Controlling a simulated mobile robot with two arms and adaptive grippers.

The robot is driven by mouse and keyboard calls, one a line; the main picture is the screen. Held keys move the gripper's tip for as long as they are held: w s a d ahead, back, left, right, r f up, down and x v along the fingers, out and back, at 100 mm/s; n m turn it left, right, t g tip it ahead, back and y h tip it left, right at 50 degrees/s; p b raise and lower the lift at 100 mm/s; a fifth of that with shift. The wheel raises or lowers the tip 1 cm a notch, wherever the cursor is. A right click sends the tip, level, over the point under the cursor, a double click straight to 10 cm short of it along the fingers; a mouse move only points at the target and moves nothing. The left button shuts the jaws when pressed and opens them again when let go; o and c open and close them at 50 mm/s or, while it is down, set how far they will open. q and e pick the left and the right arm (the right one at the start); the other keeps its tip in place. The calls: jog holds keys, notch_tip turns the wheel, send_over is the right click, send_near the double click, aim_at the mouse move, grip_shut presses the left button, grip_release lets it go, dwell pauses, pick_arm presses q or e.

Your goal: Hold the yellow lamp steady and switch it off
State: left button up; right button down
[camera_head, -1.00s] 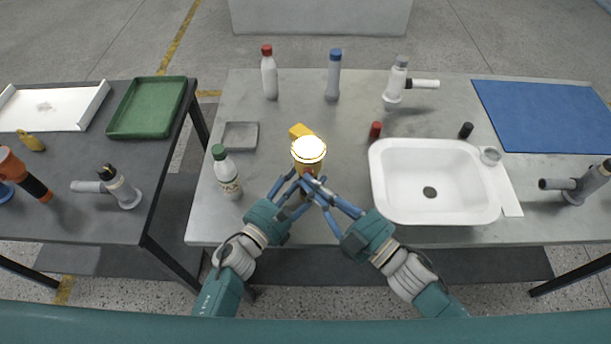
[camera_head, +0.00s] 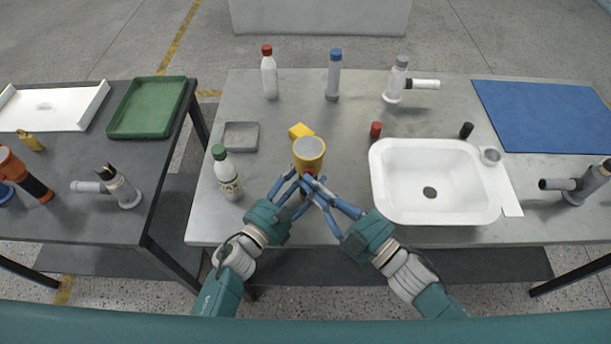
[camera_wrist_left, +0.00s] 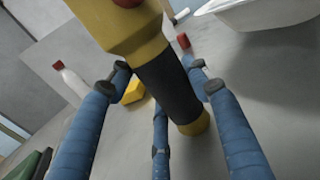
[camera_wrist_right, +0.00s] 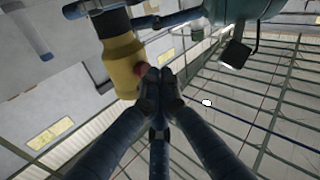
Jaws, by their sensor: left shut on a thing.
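The yellow lamp (camera_head: 309,153) stands upright near the table's front edge, its grey lens facing up and unlit. My left gripper (camera_head: 293,183) is shut around its black handle (camera_wrist_left: 168,88), with fingers on both sides in the left wrist view (camera_wrist_left: 160,85). The lamp's red button (camera_wrist_right: 141,69) is on its yellow head. My right gripper (camera_head: 313,180) has its fingers closed together and empty; in the right wrist view its tips (camera_wrist_right: 158,85) are right at the button. I cannot tell whether they touch it.
A green-capped bottle (camera_head: 226,175) stands close left of my left gripper. A white basin (camera_head: 384,185) is to the right. A yellow block (camera_head: 300,130) lies just behind the lamp, and a grey tray (camera_head: 241,136) is behind to the left. Several bottles and fittings stand farther back.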

jog(key=shift+s, duration=0.2)
jog(key=shift+s, duration=2.95)
pick_arm(q)
jog(key=o, duration=1.4)
jog(key=shift+c, duration=0.2)
jog(key=shift+s, duration=0.1)
